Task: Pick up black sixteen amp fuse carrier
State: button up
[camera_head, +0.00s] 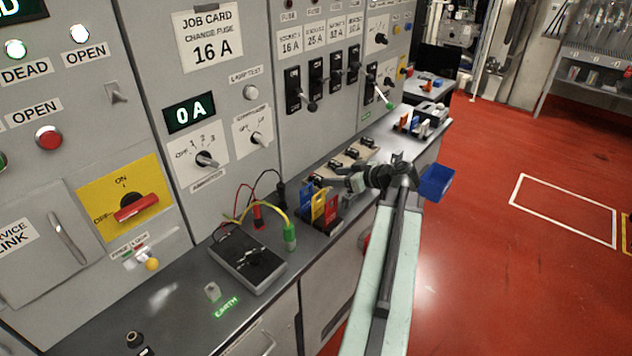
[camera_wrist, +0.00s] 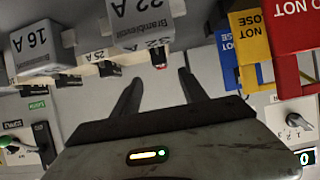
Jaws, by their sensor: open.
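My gripper (camera_wrist: 159,88) is open in the wrist view, with nothing between its two dark fingers. In the head view my gripper (camera_head: 334,182) reaches left over the bench, beside the rack of small black carriers. A black carrier (camera_wrist: 68,79) by a tag marked 16 A shows at left in the wrist view, apart from the fingers. Other black carriers (camera_wrist: 109,69) stand in the same row, by tags marked 25 A and 32 A. In the head view black carriers (camera_head: 350,153) sit on the rack, their ratings too small to read.
Yellow, blue and red lock-off tags (camera_head: 325,207) stand on the bench beside the gripper. A tester (camera_head: 247,257) with leads lies nearer. Black fuse holders (camera_head: 293,90) line the grey panel behind. A blue bin (camera_head: 436,183) is right of my arm. The red floor at right is clear.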

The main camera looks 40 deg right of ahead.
aim_at(317, 177)
jog(key=b+x, duration=0.2)
jog(key=x, duration=0.4)
jog(key=shift+w+f+b, duration=0.25)
jog(key=shift+f+b, duration=0.05)
jog(key=shift+r, duration=0.15)
jog(key=shift+a, duration=0.1)
grip_shut()
